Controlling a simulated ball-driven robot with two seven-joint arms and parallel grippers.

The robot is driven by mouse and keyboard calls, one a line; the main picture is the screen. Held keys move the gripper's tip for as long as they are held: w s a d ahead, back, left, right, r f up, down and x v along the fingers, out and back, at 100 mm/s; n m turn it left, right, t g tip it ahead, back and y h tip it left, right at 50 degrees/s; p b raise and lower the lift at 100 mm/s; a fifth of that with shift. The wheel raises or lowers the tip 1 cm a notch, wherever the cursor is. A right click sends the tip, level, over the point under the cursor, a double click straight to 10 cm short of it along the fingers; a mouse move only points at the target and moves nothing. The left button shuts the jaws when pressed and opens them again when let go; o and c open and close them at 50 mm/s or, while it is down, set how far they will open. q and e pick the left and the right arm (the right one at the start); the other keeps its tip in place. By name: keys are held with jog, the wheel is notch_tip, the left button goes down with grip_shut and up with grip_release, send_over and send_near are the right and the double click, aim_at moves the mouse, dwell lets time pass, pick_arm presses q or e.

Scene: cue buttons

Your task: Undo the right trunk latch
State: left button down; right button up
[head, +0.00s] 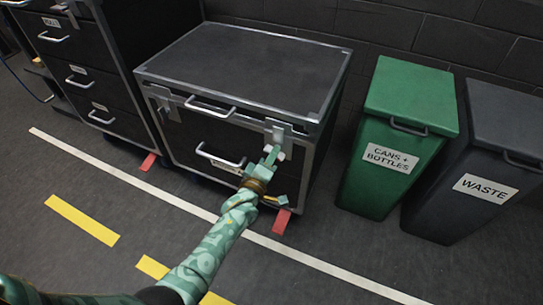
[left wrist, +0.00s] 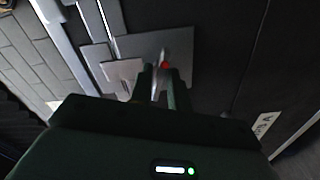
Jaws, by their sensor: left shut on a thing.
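The dark trunk (head: 245,70) with grey metal edges stands in the middle of the head view, its lid down. The right trunk latch (head: 279,128) is a grey metal plate at the front right, below the lid edge. My left gripper (head: 271,153) reaches up to the latch's lower part and is shut on it. In the left wrist view the two fingers (left wrist: 164,84) close on a thin piece in front of the grey latch plate (left wrist: 180,48). A small red spot shows by the fingertips. The fingers hide part of the latch. My right gripper is not in view.
The left trunk latch (head: 164,97) and a lid handle (head: 210,107) are on the trunk's front. A drawer cabinet (head: 90,60) stands close on the left. A green bin (head: 405,95) and a grey waste bin (head: 500,120) stand on the right. The floor in front is clear.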

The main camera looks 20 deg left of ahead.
pick_arm(q)
jog(key=shift+s+f+m+p, duration=0.1)
jog(key=shift+m+p, duration=0.05)
jog(key=shift+m, duration=3.3)
jog(key=shift+f+m+p, duration=0.1)
jog(key=shift+m+p, duration=0.05)
jog(key=shift+m, duration=3.3)
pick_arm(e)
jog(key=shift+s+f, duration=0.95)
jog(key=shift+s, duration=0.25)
pick_arm(q)
jog(key=c, duration=1.6)
grip_release()
jog(key=shift+r, duration=0.1)
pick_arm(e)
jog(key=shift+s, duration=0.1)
pick_arm(q)
jog(key=shift+o, duration=0.2)
